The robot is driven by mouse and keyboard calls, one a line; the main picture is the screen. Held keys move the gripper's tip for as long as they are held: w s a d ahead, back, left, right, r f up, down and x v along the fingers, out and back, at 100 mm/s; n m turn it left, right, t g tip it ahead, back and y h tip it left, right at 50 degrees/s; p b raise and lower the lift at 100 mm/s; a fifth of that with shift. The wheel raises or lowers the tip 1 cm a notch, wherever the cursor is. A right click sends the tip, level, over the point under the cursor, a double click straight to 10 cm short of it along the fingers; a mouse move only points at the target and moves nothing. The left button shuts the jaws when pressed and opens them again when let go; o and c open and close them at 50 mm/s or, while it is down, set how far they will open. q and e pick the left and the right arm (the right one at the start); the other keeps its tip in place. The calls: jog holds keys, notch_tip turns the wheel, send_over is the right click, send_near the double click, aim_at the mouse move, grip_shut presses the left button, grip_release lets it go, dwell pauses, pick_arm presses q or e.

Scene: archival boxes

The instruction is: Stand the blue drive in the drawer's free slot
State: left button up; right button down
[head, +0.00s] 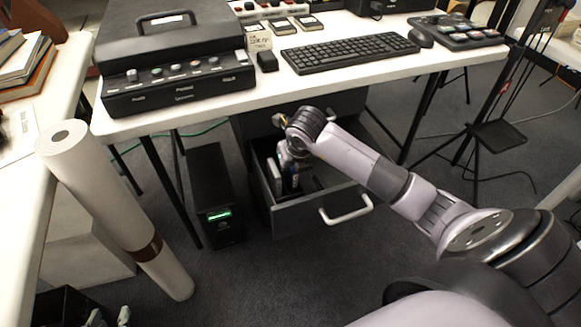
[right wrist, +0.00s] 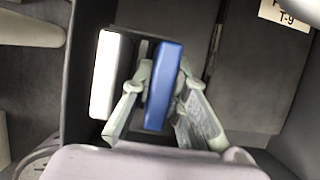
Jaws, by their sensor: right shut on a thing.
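The blue drive (right wrist: 163,85) is upright between the fingers of my right gripper (right wrist: 161,77), which is shut on it. In the head view, the right gripper (head: 290,160) reaches down into the open drawer (head: 312,217), and the blue drive (head: 296,181) shows only as a narrow strip. A white drive (right wrist: 105,75) stands in the drawer left of the blue drive, with one finger between them; it also shows in the head view (head: 273,176). The slot floor under the blue drive is hidden. My left gripper (head: 110,317) is at the bottom left edge, fingertips apart, with nothing seen between them.
The white tabletop (head: 200,108) with a keyboard (head: 350,52) and a black control box (head: 178,78) overhangs the drawer. A black tower unit (head: 213,190) with a green light stands left of the drawer. A long paper roll (head: 110,205) leans at the left.

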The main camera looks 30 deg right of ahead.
pick_arm(q)
jog(key=shift+w+d+r, duration=0.1)
jog(key=shift+w+r, duration=0.05)
jog(key=shift+w, duration=0.1)
pick_arm(e)
jog(key=c, duration=1.5)
grip_release()
pick_arm(q)
jog(key=shift+t, duration=0.3)
jog(key=shift+r, duration=0.1)
pick_arm(e)
jog(key=v, duration=1.2)
jog(key=shift+s+f, duration=0.1)
